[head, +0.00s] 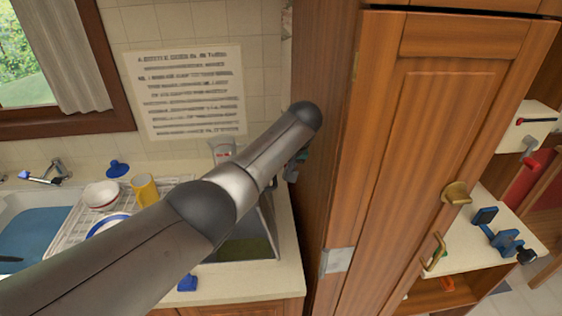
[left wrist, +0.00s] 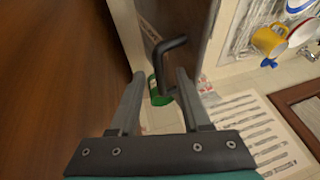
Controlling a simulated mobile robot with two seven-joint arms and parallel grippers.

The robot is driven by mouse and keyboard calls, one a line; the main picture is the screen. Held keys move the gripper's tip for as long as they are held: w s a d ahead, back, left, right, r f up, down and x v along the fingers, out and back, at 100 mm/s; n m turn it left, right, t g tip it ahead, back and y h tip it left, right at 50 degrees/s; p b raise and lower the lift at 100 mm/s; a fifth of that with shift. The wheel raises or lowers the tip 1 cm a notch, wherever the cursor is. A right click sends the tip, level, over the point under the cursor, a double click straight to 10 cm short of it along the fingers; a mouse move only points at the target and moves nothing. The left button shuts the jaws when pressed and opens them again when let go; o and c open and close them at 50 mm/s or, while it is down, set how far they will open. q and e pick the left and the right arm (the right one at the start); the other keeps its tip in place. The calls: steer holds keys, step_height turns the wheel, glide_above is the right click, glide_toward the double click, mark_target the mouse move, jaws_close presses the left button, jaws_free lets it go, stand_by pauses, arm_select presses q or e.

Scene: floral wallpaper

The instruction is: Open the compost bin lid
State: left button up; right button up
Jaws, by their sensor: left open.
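The compost bin (head: 268,222) is a grey metal box on the counter, partly hidden behind my left arm. Its grey panel stands tilted up, and a greenish-brown inside shows below it. In the left wrist view, a grey panel (left wrist: 188,28) carries a dark bent handle (left wrist: 170,46). My left gripper (left wrist: 160,74) is open, with the handle just ahead of and between its fingertips; I cannot tell whether they touch. In the head view my left gripper (head: 294,166) is mostly hidden behind its own wrist, beside the wooden cabinet. My right gripper is not in view.
A tall wooden cabinet (head: 430,140) stands close on the right of the bin. A sink (head: 30,240), a yellow mug (head: 145,190) and bowls are on the left. A green bottle (left wrist: 160,86) stands behind the handle. A blue tool (head: 505,242) lies far right.

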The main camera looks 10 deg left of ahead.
arm_select(q)
steer(key=v, duration=0.5)
steer(key=shift+f, duration=0.1)
stand_by(0.3)
